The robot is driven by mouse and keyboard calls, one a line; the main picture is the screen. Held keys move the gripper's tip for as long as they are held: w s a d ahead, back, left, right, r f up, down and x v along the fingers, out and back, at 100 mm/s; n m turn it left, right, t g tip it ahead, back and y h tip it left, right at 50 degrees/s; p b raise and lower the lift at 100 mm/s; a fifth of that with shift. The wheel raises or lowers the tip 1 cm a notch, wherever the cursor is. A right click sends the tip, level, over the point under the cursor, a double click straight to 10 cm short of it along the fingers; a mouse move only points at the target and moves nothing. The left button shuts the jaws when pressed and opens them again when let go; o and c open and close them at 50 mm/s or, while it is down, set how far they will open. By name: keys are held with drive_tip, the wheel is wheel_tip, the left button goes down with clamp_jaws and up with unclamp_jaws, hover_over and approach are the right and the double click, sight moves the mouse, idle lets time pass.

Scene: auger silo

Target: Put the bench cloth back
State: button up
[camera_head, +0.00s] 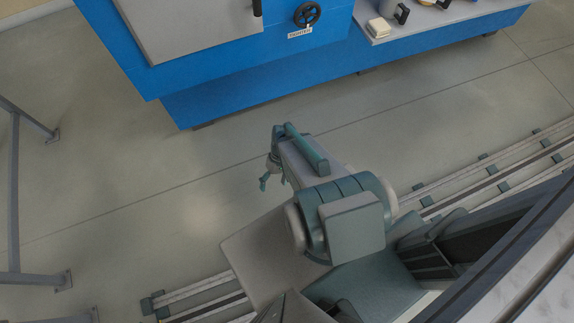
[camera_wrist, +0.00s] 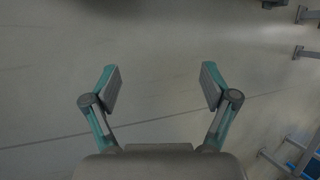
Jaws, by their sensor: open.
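My gripper (camera_wrist: 160,87) is open and empty in the wrist view, with bare floor behind its fingers. In the head view my gripper (camera_head: 268,178) shows partly, at the end of my arm, over the floor in front of the blue machine. A small folded, cream-coloured thing (camera_head: 379,28) lies on the grey bench top (camera_head: 432,22) at the top right; it may be the bench cloth, but it is too small to be sure. My gripper is well apart from it.
The blue machine (camera_head: 330,62) has a grey panel (camera_head: 190,28), a dark handwheel (camera_head: 307,14) and a label (camera_head: 300,33). Mugs (camera_head: 402,13) stand on the bench. Floor rails (camera_head: 490,172) run below. A grey metal frame (camera_head: 14,190) stands at left. The floor between is clear.

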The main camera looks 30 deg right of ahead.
drive_tip(key=s+g+h, duration=0.1)
drive_tip(key=s+h, duration=0.1)
drive_tip(key=s, duration=0.3)
drive_tip(key=s+a+f+g+h, duration=0.1)
drive_tip(key=s+g+h, duration=0.1)
drive_tip(key=s, duration=0.4)
drive_tip(key=shift+f+n+h, duration=0.3)
drive_tip(key=shift+n+h, duration=0.1)
drive_tip(key=shift+r, duration=0.1)
wheel_tip(320, 180, up, 12)
drive_tip(key=p, duration=1.1)
drive_tip(key=shift+f+p, duration=0.2)
drive_tip(key=shift+p, duration=0.2)
